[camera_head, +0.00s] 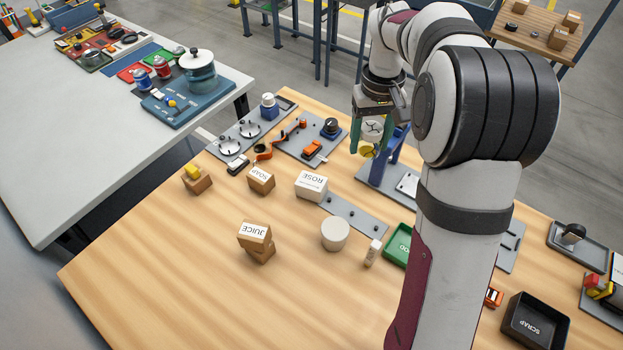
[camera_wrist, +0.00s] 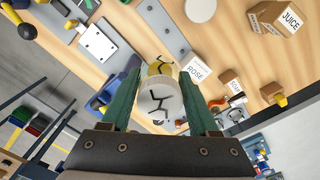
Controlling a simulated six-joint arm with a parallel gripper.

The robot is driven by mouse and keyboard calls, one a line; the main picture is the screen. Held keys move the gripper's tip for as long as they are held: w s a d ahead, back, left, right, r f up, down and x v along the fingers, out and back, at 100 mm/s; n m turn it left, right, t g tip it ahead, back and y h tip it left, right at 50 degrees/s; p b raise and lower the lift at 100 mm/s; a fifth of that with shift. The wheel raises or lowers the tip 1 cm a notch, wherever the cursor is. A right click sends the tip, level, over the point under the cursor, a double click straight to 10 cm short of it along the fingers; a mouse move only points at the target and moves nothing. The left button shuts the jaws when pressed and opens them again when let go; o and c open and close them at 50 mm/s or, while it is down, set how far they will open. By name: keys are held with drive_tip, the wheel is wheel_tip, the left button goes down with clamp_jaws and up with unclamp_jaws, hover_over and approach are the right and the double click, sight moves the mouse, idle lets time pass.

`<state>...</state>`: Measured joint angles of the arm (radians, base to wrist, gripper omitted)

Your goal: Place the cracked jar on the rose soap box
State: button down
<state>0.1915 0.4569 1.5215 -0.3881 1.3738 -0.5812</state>
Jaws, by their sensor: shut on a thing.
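The cracked jar (camera_head: 372,130) has a pale body with black crack lines and a yellow part. My gripper (camera_head: 368,143) has its green fingers shut on the jar, high above the far side of the wooden table. In the wrist view the jar (camera_wrist: 160,98) sits between both fingers (camera_wrist: 158,103), its cracked face towards the camera. The white box marked ROSE (camera_head: 311,186) stands on the table, left of and below the gripper in the head view. It also shows in the wrist view (camera_wrist: 195,68), just beyond the right finger. Its top looks bare.
A brown box marked SOAP (camera_head: 261,181) stands left of the ROSE box. A grey plate (camera_head: 355,215), a white round cup (camera_head: 335,234) and stacked JUICE boxes (camera_head: 256,240) are nearer. A blue stand (camera_head: 394,150) rises right of the gripper. The table's front left is clear.

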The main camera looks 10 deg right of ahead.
wheel_tip(320, 180, down, 4)
drive_tip(key=shift+a+r, duration=0.1)
drive_tip(key=shift+r, duration=0.05)
hover_over(312, 181)
wheel_tip(312, 181, down, 7)
drive_tip(key=shift+f, duration=0.1)
wheel_tip(312, 181, down, 4)
drive_tip(key=shift+a, duration=0.1)
drive_tip(key=shift+c, duration=0.7)
unclamp_jaws()
